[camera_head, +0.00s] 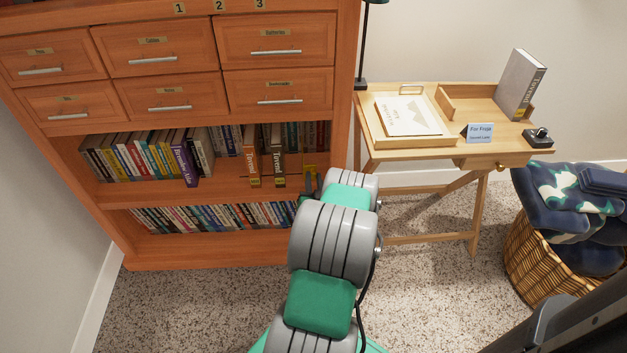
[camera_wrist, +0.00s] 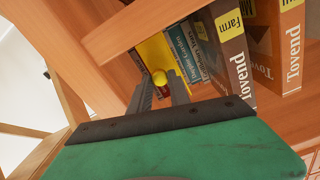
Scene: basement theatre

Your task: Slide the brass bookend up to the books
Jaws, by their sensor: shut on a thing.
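The brass bookend (camera_head: 311,173) is a yellow upright plate on the right end of the upper open shelf. It also shows in the wrist view as a yellow plate (camera_wrist: 152,52) with a round knob (camera_wrist: 160,77). My gripper (camera_wrist: 160,88) is shut on the knob, one dark finger on each side; it also shows in the head view (camera_head: 308,190). Two Tovend books, one orange (camera_head: 250,167) and one brown (camera_head: 278,169), stand left of the bookend, with a gap there in the head view. Thinner books (camera_wrist: 182,47) show between plate and brown book in the wrist view.
More books (camera_head: 150,156) fill the shelf's left part, and a lower shelf (camera_head: 180,242) holds a row too. The bookcase's right side panel (camera_head: 343,120) is close to my gripper. A small desk (camera_head: 410,142) and a basket (camera_head: 530,255) stand at right.

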